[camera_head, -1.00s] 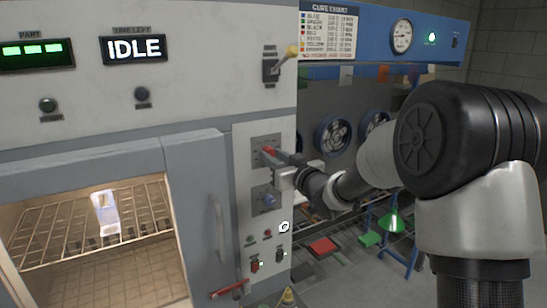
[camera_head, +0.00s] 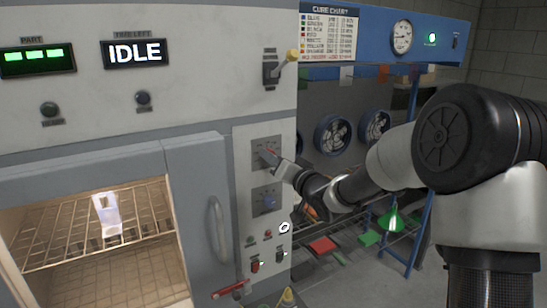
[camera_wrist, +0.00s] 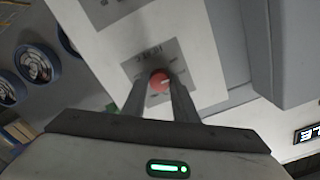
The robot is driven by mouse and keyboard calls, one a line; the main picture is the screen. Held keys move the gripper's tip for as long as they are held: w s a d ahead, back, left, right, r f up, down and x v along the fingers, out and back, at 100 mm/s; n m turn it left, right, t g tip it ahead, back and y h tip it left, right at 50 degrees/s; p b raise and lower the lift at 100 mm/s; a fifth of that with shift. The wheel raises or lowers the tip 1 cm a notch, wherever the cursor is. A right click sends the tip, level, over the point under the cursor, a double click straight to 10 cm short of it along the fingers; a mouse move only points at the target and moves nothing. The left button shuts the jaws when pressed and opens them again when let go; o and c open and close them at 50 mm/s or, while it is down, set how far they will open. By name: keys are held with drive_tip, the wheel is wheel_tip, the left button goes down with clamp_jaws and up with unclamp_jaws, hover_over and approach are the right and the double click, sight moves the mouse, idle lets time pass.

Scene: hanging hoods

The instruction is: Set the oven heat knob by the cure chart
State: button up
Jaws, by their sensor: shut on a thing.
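The red heat knob (camera_wrist: 159,81) sits on a grey dial plate (camera_wrist: 178,62) on the oven's white control panel. My gripper (camera_wrist: 158,88) is shut on the red knob, one finger on each side; its white pointer line shows in the wrist view. In the head view, my gripper (camera_head: 272,156) covers most of the knob, and the dial marks are too small to read. The cure chart (camera_head: 329,33) hangs at the top, with coloured rows whose figures are blurred. The part display (camera_head: 37,54) shows green bars.
The oven door (camera_head: 200,205) is to the left, and a pale part (camera_head: 108,215) stands on the rack inside. The time display (camera_head: 134,51) reads IDLE.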

drive_tip(key=shift+m, duration=0.6)
drive_tip(key=o, duration=1)
drive_tip(key=shift+o, duration=0.2)
drive_tip(key=b+v, duration=0.1)
drive_tip(key=v, duration=1.6)
drive_tip(key=shift+s, duration=0.2)
drive_tip(key=shift+d+f, duration=0.1)
drive_tip(key=shift+d, duration=0.1)
